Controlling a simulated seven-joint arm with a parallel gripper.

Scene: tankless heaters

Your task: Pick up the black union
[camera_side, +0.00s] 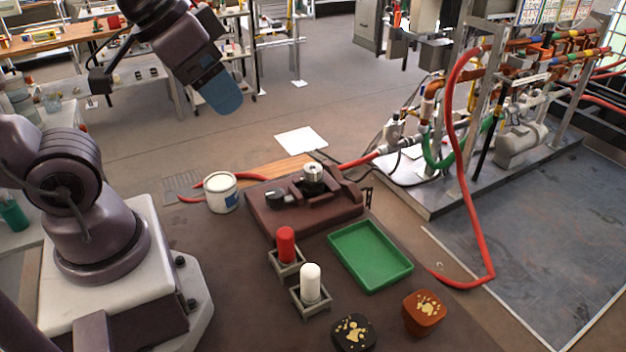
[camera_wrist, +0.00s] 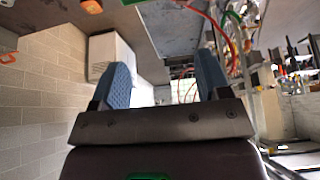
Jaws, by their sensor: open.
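No part is clearly recognisable as the black union. A small dark round piece (camera_side: 275,197) sits on the left of the brown fixture (camera_side: 335,212), beside a silver cylinder (camera_side: 313,178).
A red cylinder (camera_side: 286,245) and a white cylinder (camera_side: 310,283) stand in square holders. A green tray (camera_side: 370,255) is empty. Pipework stands at the right.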

